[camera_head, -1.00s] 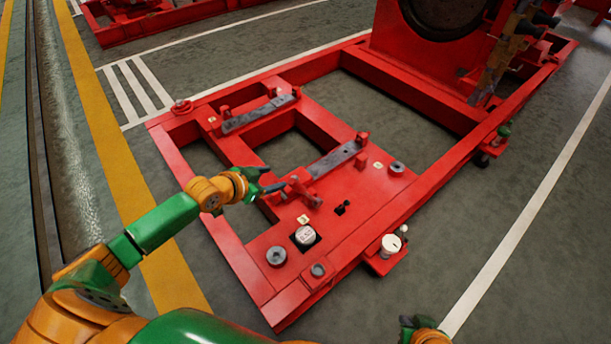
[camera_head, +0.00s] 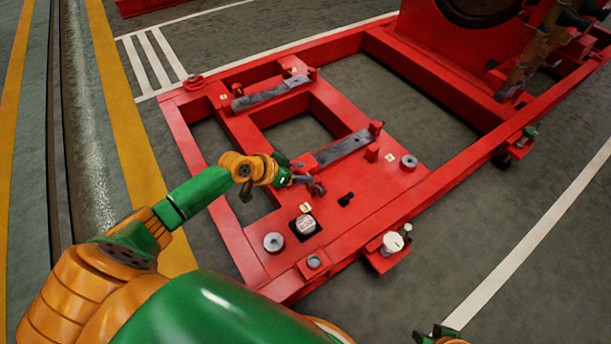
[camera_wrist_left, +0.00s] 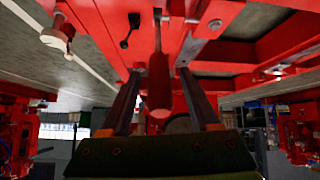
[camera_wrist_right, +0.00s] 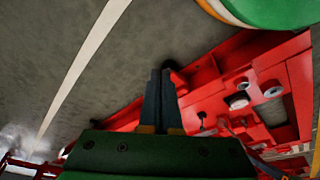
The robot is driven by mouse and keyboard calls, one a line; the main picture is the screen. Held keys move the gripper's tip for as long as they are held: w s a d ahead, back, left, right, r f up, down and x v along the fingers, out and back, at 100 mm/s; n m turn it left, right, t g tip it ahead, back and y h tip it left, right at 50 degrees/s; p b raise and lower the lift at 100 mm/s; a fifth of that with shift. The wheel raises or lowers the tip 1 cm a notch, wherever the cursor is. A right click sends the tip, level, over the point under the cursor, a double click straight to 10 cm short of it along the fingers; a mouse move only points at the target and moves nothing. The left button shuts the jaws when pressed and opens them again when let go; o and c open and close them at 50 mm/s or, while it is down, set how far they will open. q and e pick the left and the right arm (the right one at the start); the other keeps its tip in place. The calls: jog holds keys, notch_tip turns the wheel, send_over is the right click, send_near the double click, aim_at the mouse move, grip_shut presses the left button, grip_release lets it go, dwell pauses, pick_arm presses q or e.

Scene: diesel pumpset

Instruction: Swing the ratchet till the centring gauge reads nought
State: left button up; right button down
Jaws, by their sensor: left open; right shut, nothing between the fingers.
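The ratchet's red handle (camera_wrist_left: 159,80) stands between the two spread fingers of my left gripper (camera_wrist_left: 155,85) in the left wrist view; I cannot tell if they touch it. In the head view, my left gripper (camera_head: 302,180) is at the ratchet (camera_head: 317,188), by the near end of a grey bar. A round white dial (camera_head: 306,224), likely the centring gauge, sits in a dark square on the red frame; its reading is not legible. My right gripper (camera_wrist_right: 160,80) is shut and empty, away from the ratchet; it barely shows at the head view's bottom edge (camera_head: 437,335).
The red base frame (camera_head: 235,235) has open bays and two grey bars (camera_head: 270,93). A white knob (camera_head: 392,242) with a small lever stands on a side bracket. Grey bosses (camera_head: 274,242) rise from the plate. Clear floor lies to the right.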

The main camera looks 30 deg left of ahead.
pick_arm(q)
jog(key=b+x, duration=0.1)
jog(key=x, duration=0.1)
jog(key=shift+w+d+f, duration=0.1)
jog(key=shift+w+f, duration=0.1)
jog(key=shift+f, duration=0.05)
pick_arm(e)
jog(key=w+a+r+t+y, duration=0.1)
jog(key=w+a+r+t, duration=0.1)
jog(key=w+r+t, duration=0.3)
jog(key=w, duration=0.3)
jog(key=shift+w+a+t, duration=0.15)
jog(key=shift+w+t, duration=0.15)
jog(key=shift+r, duration=0.1)
pick_arm(q)
grip_shut()
dwell(0.5)
